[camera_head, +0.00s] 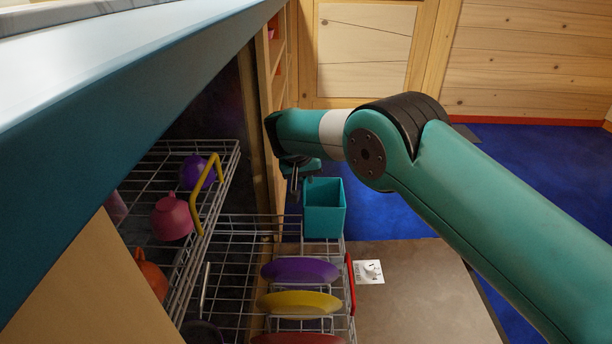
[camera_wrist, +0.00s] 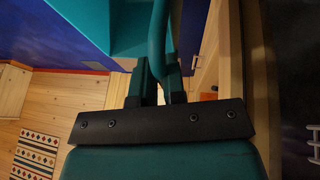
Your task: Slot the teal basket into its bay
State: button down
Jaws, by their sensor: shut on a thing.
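The teal basket (camera_head: 324,214) hangs upright at the far end of the lower wire rack (camera_head: 232,262). My gripper (camera_head: 295,182) is above the basket's left side. In the wrist view, the teal basket (camera_wrist: 105,22) fills the top, and my gripper (camera_wrist: 152,82) is shut on its upright handle part. The basket's base overlaps the rack's far right corner in the head view. I cannot tell whether it touches the wires. No bay is clearly marked out; the basket and arm may hide it.
Purple (camera_head: 300,269) and yellow (camera_head: 300,302) plates stand in the lower rack, which has a red handle (camera_head: 350,284). The upper rack (camera_head: 150,185) holds several cups at left, with a yellow handle (camera_head: 205,180). A counter (camera_head: 110,80) overhangs. A card (camera_head: 369,272) lies on the open door (camera_head: 420,300).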

aim_at(306, 193)
jog(key=shift+r+p, duration=0.15)
jog(key=shift+p, duration=0.3)
notch_tip(306, 193, down, 6)
jog(key=b, duration=0.2)
jog(key=shift+b, duration=0.4)
jog(key=shift+p, duration=0.3)
dwell(1.1)
jog(key=shift+f+b, duration=2.1)
jog(key=shift+f, duration=1.15)
jog(key=c, duration=1.1)
grip_release()
jog(key=p+v, duration=0.7)
jog(key=v, duration=1)
jog(key=shift+a+r, duration=0.2)
jog(key=shift+a, duration=0.05)
jog(key=shift+r, duration=0.1)
